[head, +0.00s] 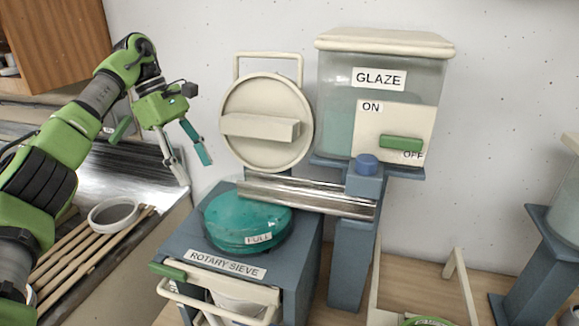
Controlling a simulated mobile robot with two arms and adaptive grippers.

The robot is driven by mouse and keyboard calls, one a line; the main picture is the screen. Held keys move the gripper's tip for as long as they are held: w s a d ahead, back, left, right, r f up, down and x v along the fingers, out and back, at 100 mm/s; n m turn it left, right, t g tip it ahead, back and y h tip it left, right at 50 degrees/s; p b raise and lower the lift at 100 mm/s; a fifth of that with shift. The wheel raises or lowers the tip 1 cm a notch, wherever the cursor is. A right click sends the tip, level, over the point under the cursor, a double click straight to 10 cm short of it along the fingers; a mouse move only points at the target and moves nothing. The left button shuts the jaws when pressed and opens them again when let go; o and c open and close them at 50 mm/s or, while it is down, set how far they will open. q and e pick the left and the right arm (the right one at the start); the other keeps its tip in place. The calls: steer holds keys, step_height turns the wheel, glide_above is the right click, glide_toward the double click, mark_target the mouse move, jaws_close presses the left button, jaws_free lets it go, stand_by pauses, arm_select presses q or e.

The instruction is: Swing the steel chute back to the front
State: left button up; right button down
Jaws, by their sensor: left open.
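The steel chute (300,195) is a shiny trough under the glaze tank (340,90). It runs left from the blue post (350,250) with the blue knob (367,164), and its left end lies over the back of the rotary sieve (195,238). The sieve's teal round top (240,222) carries a FULL label. My left gripper (195,168) is open and empty, left of the chute's left end and apart from it, with its fingers pointing down. My right gripper is out of view.
A round cream disc with a bar handle (265,125) stands behind the chute. The tank's ON/OFF panel has a green lever (402,143) beside OFF. A cream frame (455,270) stands at lower right.

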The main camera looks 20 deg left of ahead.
mark_target(280, 183)
arm_select(q)
steer(key=d+p, duration=0.1)
steer(key=d, duration=0.5)
steer(key=s+d+p, duration=0.1)
steer(key=d+p, duration=0.1)
steer(key=d, duration=0.5)
steer(key=d+p, duration=0.1)
steer(key=d, duration=0.5)
steer(key=shift+s+d+r+p, duration=0.25)
steer(key=shift+r+p, duration=0.05)
steer(key=shift+r, duration=0.1)
steer(key=shift+d+f, duration=0.15)
steer(key=shift+d, duration=0.2)
steer(key=shift+d+f+p, duration=0.1)
steer(key=shift+f+p, duration=0.35)
steer(key=shift+f, duration=0.1)
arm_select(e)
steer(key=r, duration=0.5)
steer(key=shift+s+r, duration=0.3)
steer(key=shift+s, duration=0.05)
arm_select(q)
jaws_close()
